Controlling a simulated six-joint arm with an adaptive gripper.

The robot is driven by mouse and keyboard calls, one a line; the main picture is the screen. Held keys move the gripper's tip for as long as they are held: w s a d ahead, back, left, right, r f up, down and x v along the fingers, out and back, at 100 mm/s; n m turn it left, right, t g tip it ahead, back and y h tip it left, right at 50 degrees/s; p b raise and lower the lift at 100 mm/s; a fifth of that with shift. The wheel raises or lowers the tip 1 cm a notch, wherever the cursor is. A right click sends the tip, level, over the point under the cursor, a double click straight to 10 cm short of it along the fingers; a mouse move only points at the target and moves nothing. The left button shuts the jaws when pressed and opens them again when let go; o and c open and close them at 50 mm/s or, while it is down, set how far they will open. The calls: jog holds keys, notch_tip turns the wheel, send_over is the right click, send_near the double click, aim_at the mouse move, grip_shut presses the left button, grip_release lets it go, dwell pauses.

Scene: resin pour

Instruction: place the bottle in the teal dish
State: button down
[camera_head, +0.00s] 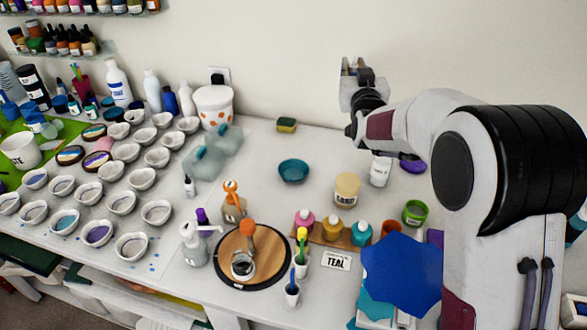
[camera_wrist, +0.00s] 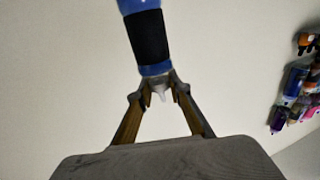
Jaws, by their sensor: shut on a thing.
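My gripper (camera_head: 357,70) is raised high in front of the wall, above the back of the table. In the wrist view its two fingers (camera_wrist: 160,85) close on the nozzle end of a blue bottle (camera_wrist: 140,12) with a black label. The bottle reaches away from the fingertips, tilted slightly, its pale tip between them. I cannot make it out clearly in the head view. The teal dish (camera_head: 293,171) sits upright on the white table, left of and well below my gripper. I see nothing in it.
A yellow-green sponge (camera_head: 287,125) lies behind the dish, with a tan-topped jar (camera_head: 346,189) and white bottle (camera_head: 380,171) to its right. Glassy blocks (camera_head: 212,152) and several white cups stand left. A wooden turntable (camera_head: 248,256) and TEAL card (camera_head: 336,261) are in front.

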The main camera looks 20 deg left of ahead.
jog(key=s+a+f+n+g+y, duration=0.5)
jog(key=s+a+f+n+y, duration=0.2)
jog(key=a, duration=0.5)
notch_tip(320, 180, down, 2)
jog(key=shift+s+a+f+g+y, duration=0.15)
jog(key=shift+s+a+g+y, duration=0.25)
jog(key=shift+s+y, duration=0.6)
jog(key=shift+f, duration=0.1)
notch_tip(320, 180, down, 6)
jog(key=shift+f, duration=0.1)
jog(key=shift+f, duration=1.8)
jog(key=shift+f, duration=0.15)
